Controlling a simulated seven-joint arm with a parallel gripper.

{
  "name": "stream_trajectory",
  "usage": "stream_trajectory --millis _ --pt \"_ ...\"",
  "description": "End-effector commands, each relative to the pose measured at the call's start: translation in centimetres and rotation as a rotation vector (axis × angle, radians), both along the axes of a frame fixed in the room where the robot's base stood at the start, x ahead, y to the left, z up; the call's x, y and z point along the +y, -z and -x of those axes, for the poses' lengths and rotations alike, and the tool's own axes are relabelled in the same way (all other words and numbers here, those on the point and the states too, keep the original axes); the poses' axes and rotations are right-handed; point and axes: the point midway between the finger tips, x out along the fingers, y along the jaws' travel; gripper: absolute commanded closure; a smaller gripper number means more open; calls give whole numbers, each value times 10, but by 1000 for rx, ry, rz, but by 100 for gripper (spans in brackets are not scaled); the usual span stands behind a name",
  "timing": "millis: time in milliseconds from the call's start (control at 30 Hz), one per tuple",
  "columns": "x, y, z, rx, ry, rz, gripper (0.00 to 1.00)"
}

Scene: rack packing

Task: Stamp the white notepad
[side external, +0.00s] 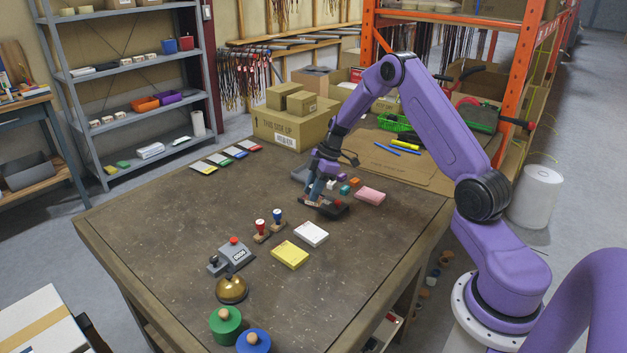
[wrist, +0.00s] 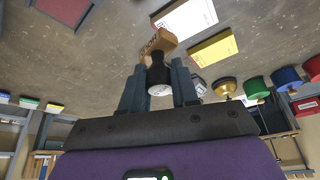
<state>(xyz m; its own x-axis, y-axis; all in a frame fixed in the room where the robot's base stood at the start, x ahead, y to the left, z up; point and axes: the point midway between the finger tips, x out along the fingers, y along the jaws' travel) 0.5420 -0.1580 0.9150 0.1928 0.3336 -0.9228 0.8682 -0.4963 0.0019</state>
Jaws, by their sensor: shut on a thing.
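My gripper (side external: 317,192) is shut on a stamp (wrist: 158,62) with a black neck, a pale round end and a wooden base with lettering. In the side view the held stamp is low, beside or over a dark pad (side external: 336,209); I cannot tell whether they touch. The white notepad (side external: 311,234) lies flat on the table, nearer the side camera than my gripper. It also shows at the top of the wrist view (wrist: 190,14), apart from the stamp. The stamp's underside is hidden.
A yellow notepad (side external: 290,254) lies by the white one, and a pink one (side external: 369,195) lies right of my gripper. Red (side external: 260,228) and blue (side external: 278,217) stamps stand to the left. A bell (side external: 231,289) and a grey device (side external: 236,251) are farther left.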

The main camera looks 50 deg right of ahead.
Motion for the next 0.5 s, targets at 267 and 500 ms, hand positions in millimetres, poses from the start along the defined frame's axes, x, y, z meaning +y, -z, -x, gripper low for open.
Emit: stream_trajectory --millis 267,500 --pt "38 -7 31 -1 -420 0 90" --pt "46 -4 39 0 -521 0 90"
